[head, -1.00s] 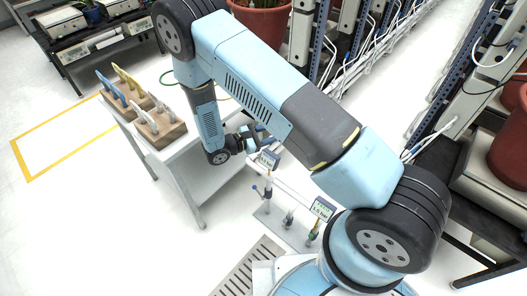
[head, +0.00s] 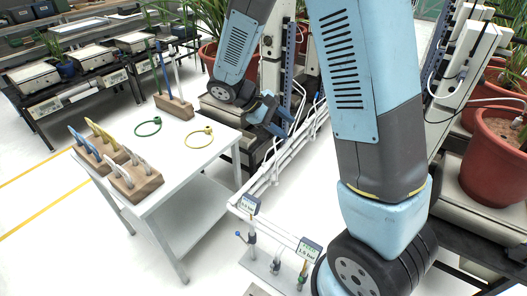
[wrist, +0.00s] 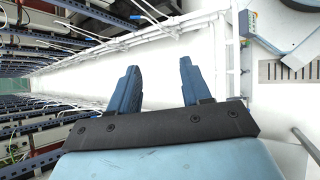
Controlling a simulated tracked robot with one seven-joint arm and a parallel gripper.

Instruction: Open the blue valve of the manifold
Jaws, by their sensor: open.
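The manifold stands at the lower middle of the head view, with white pipes, a grey base plate (head: 262,268) and two small displays, one on the left (head: 250,205) and one on the right (head: 309,250). The blue valve (head: 240,236) is a small blue-knobbed lever at the manifold's left end. Its exact angle is too small to tell. My gripper (head: 281,115) is open and empty, beyond the manifold and well apart from the blue valve. In the wrist view its two blue fingers (wrist: 160,68) are spread over white floor and pipes. The blue valve is not clear there.
A white table (head: 195,170) stands left of the manifold, bearing wooden blocks (head: 135,182) with coloured tools, a green ring (head: 148,127) and a yellow ring (head: 198,137). White pipes run back past my gripper. Potted plants stand at right (head: 495,155).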

